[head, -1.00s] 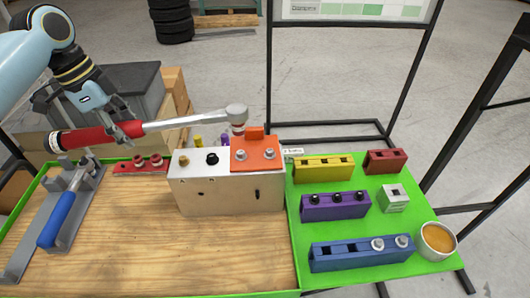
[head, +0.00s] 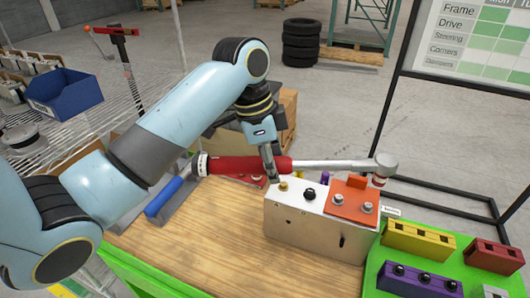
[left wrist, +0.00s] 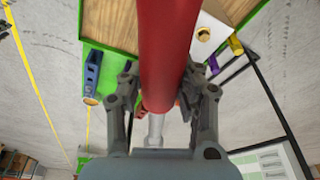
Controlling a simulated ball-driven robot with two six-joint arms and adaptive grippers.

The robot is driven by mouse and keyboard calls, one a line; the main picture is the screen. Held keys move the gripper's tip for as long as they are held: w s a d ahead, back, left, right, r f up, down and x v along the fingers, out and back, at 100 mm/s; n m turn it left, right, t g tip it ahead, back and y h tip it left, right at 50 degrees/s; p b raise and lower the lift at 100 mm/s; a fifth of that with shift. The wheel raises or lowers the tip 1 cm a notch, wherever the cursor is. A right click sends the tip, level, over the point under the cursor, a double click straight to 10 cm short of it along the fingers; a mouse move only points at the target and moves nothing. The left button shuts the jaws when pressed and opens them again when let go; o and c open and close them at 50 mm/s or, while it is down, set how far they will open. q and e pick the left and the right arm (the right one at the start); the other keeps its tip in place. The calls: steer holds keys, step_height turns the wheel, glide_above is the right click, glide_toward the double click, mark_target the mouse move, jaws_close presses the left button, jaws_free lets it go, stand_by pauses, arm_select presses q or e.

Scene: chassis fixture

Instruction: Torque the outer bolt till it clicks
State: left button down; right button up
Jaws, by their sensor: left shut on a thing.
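My left gripper (head: 268,172) is shut on the red handle of a torque wrench (head: 245,166), near the back left of the metal block (head: 310,226). In the left wrist view the fingers (left wrist: 166,98) straddle the red handle (left wrist: 168,50). The wrench lies roughly level, its shaft reaching right to the round head (head: 384,161), with a socket below it. The head is above and behind the right end of the orange plate (head: 350,196), apart from its two silver bolts (head: 338,205) (head: 367,207). My right gripper is out of view.
Black (head: 309,194) and brass (head: 283,187) bolts stand on the block. Yellow (head: 419,239), red (head: 494,256) and purple (head: 420,283) holders are to the right. A blue-handled tool (head: 164,197) lies left. The wooden bench top (head: 215,235) in front is clear.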

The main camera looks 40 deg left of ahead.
arm_select(q)
steer(key=a+x, duration=0.1)
steer(key=x, duration=0.5)
steer(key=shift+s, duration=0.35)
steer(key=shift+x, duration=1.1)
steer(key=shift+s+a, duration=0.15)
steer(key=shift+a, duration=0.05)
stand_by(0.5)
steer(key=shift+a+f, duration=0.1)
steer(key=shift+f, duration=0.05)
steer(key=shift+a, duration=0.15)
steer(key=shift+w+a+m, duration=0.25)
steer(key=shift+w+m, duration=0.15)
steer(key=shift+w, duration=0.15)
steer(key=shift+w+a+b, duration=0.2)
steer(key=shift+w+b, duration=0.1)
steer(key=shift+w, duration=0.05)
steer(key=shift+w+a+m, duration=0.25)
steer(key=shift+w+m, duration=0.15)
